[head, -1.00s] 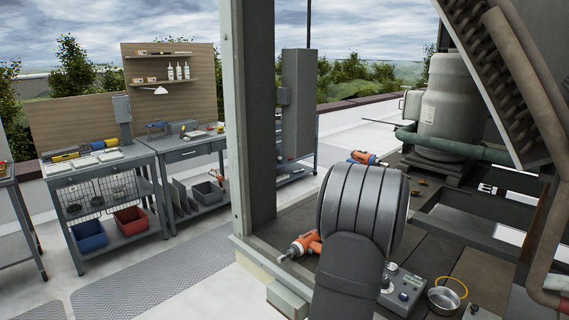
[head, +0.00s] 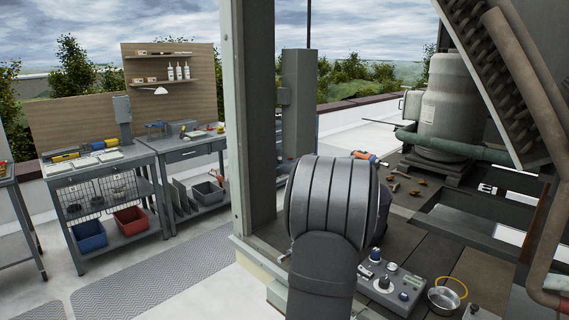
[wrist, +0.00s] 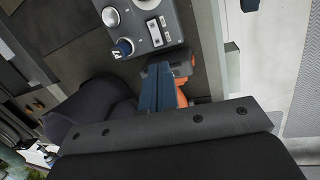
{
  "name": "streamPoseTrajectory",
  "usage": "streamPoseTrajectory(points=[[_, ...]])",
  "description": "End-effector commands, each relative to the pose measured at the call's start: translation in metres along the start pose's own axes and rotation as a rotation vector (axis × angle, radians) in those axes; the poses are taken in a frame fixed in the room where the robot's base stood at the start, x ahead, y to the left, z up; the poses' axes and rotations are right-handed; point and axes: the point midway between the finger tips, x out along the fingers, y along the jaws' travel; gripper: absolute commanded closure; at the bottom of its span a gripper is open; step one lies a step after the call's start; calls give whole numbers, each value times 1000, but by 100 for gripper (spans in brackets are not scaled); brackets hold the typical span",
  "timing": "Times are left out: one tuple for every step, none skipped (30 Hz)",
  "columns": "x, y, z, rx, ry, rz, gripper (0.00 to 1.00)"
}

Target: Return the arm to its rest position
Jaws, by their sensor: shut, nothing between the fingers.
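My gripper (wrist: 158,88) shows in the wrist view, its fingers together with nothing between them. In the head view it is hidden behind my rounded dark arm link, which fills the lower middle. In the wrist view an orange tool (wrist: 183,68) lies partly hidden just behind the fingers. A grey control box (wrist: 150,25) with knobs is above them in that picture. Whether the fingers touch either cannot be told. The control box also shows in the head view (head: 402,287), right of my arm.
A metal bowl (head: 443,300) stands right of the control box. An orange-handled tool (head: 366,157) lies behind my arm, near small orange pieces. A grey post (head: 254,110) rises left of my arm. A tank (head: 445,105) and pipes stand at right. Workbenches (head: 98,170) stand at left.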

Motion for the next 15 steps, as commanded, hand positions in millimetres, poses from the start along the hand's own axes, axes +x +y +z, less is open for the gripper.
streamPoseTrajectory(points=[[-3, -2, -3, -49, -9, 7, 100], [-4, -3, -3, -80, -15, 12, 100], [-6, -4, -5, -120, -24, 18, 100], [-8, -5, -6, -148, -29, 21, 100], [-9, -6, -7, -174, -35, 24, 100], [-10, -6, -7, -206, -43, 29, 100], [-11, -7, -8, -229, -48, 31, 100], [-12, -8, -8, -248, -52, 33, 100], [-13, -8, -9, -272, -58, 35, 100], [-14, -9, -10, -286, -61, 37, 100], [-14, -9, -10, -301, -65, 39, 100], [-15, -10, -10, -315, -68, 40, 100], [-16, -10, -11, -323, -71, 41, 100], [-16, -10, -11, -330, -72, 42, 100], [-16, -10, -11, -337, -74, 42, 100]])
